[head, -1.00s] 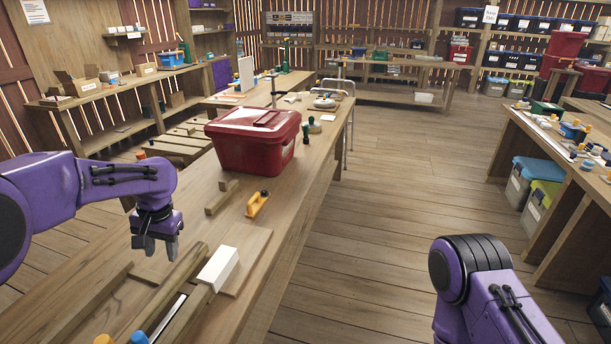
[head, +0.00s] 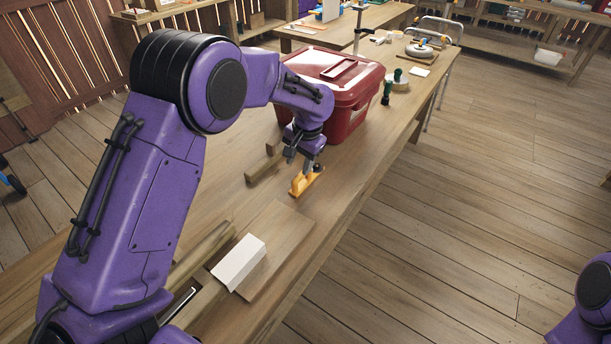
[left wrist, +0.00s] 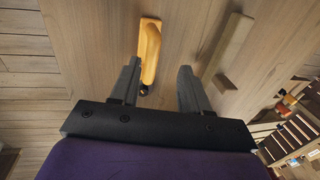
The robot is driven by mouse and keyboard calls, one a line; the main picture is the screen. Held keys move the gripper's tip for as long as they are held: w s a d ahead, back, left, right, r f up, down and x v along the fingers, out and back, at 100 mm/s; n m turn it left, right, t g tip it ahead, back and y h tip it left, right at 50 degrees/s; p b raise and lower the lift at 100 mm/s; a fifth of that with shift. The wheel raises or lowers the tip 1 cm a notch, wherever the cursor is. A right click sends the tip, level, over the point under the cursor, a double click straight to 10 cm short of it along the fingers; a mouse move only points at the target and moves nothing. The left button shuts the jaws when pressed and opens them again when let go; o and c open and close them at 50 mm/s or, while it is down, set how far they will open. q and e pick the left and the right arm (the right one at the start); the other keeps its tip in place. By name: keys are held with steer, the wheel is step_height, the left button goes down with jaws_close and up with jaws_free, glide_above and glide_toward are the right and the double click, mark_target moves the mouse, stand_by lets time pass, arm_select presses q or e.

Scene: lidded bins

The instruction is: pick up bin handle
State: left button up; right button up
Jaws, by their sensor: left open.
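A yellow handle-shaped piece with a black knob (head: 303,182) lies on the bench in front of the bin. My left gripper (head: 304,160) is open and empty, pointing down just above the yellow piece and beside the bin's near side. In the left wrist view the yellow piece (left wrist: 150,48) lies beyond the open fingers (left wrist: 157,78), nearer the left finger. My right gripper is out of view.
Wooden blocks (head: 262,167) lie left of the yellow piece. A white block (head: 240,262) and a flat board (head: 275,232) lie nearer. Green-topped items (head: 387,92) stand right of the bin. The floor to the right is clear.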

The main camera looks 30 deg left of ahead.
mark_target(300, 174)
arm_select(q)
steer(key=f, duration=0.2)
steer(key=f+p, duration=0.1)
steer(key=f, duration=0.2)
steer(key=shift+w+d+f, duration=0.15)
steer(key=shift+w+f, duration=0.05)
steer(key=shift+f, duration=0.05)
steer(key=shift+s+a+f, duration=0.1)
steer(key=shift+a+f, duration=0.15)
steer(key=shift+d, duration=0.1)
jaws_close()
steer(key=shift+r, duration=0.1)
